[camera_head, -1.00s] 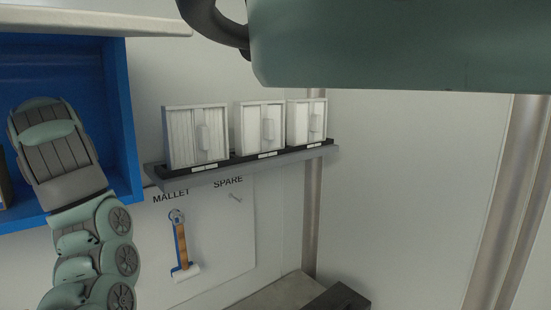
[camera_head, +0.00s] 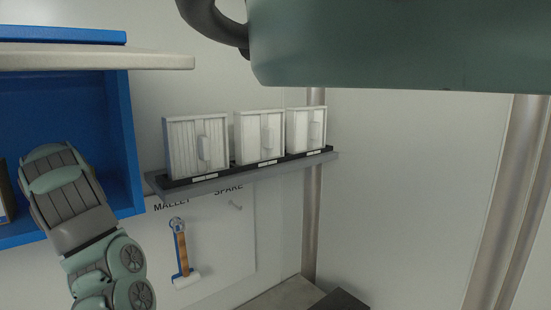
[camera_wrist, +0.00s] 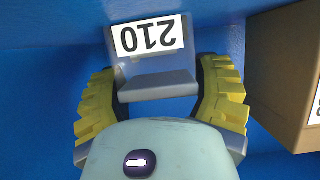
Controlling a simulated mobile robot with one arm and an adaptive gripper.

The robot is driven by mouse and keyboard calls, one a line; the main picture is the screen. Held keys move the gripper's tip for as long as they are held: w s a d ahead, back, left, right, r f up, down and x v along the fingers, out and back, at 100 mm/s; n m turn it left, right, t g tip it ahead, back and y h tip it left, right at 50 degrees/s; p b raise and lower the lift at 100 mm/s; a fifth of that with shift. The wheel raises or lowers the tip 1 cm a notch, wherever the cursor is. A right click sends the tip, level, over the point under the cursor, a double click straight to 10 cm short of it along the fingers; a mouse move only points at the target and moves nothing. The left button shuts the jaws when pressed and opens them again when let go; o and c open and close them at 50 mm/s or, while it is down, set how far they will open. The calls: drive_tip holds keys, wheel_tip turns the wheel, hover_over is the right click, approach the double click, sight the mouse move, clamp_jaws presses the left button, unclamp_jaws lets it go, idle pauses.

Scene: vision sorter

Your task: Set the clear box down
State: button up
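In the wrist view the clear box (camera_wrist: 158,85) sits between the two yellow fingers of my gripper (camera_wrist: 160,95), which press against its sides. It is a see-through greyish box with a white label reading 210, upside down in this view. Blue surfaces lie behind and around it; whether its base touches the floor of the blue compartment I cannot tell. In the head view my arm reaches into the blue compartment (camera_head: 122,140) at the left. My fingers and the clear box are hidden there.
A brown cardboard box (camera_wrist: 285,75) stands close to the right of my gripper in the wrist view. A pale board (camera_head: 100,61) runs above the blue compartment. A grey wall shelf (camera_head: 250,172) holds three white slotted boxes. A mallet (camera_head: 182,250) hangs below it.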

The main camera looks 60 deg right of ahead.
drive_tip(key=o, duration=0.5)
drive_tip(key=shift+r, duration=0.1)
drive_tip(key=shift+s, duration=0.1)
drive_tip(key=shift+s+a+r+b, duration=0.1)
drive_tip(key=shift+s+b, duration=0.2)
drive_tip(key=shift+b, duration=0.35)
drive_tip(key=b+v, duration=0.4)
drive_tip(key=v, duration=0.5)
drive_tip(key=shift+s+r+b, duration=0.1)
drive_tip(key=shift+r+b, duration=0.05)
drive_tip(key=shift+b, duration=0.2)
drive_tip(key=shift+v, duration=1)
